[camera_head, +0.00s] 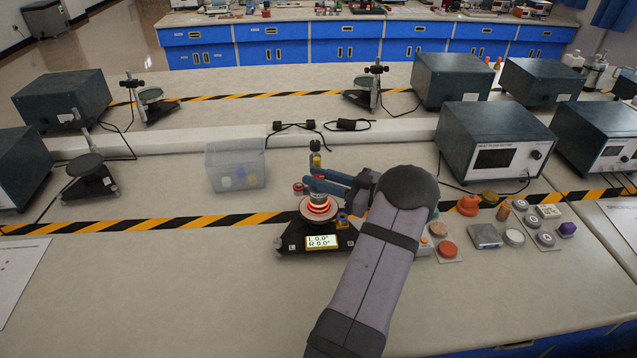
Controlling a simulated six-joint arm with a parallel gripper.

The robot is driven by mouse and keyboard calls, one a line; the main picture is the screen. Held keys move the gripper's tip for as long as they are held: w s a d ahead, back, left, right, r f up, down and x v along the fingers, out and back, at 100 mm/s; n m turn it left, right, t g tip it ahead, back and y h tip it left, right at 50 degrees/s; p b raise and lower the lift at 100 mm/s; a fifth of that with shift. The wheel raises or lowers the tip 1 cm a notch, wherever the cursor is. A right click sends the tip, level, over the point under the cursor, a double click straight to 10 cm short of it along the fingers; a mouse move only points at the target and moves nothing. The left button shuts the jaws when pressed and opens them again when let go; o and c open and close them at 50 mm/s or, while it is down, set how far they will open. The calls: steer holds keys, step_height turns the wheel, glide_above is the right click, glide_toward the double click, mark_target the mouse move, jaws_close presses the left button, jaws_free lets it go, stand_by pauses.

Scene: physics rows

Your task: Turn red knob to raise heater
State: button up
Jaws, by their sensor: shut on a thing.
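The heater (319,205) is a small round unit with a glowing orange ring, on a dark stand in the middle of the bench. A red knob (299,187) shows at its upper left. My gripper (309,178) reaches in from the right over the heater, its blue fingers pointing left. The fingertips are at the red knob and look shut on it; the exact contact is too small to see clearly. The lit display (321,242) at the stand's front reads L 0.0° and R 0.0°. My arm hides the stand's right side.
A clear plastic bin (236,168) stands to the left. Several small pieces, among them an orange disc (447,249) and a grey block (485,236), lie to the right. A control box (492,145) stands behind them. The front left bench is clear apart from paper (18,275).

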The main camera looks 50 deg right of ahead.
mark_target(318, 177)
steer(key=shift+f+n+g+y+b, duration=0.15)
steer(key=shift+n+g+y+b, duration=0.85)
steer(key=shift+n+y+b, duration=1)
steer(key=shift+y, duration=0.8)
steer(key=shift+r+n+g+y, duration=0.2)
steer(key=shift+n+g+y, duration=0.2)
steer(key=shift+g+y, duration=0.15)
steer(key=o, duration=1.1)
steer(key=shift+c, duration=0.2)
step_height(318, 177, up, 10)
steer(key=shift+r+b, duration=0.1)
steer(key=shift+b, duration=0.5)
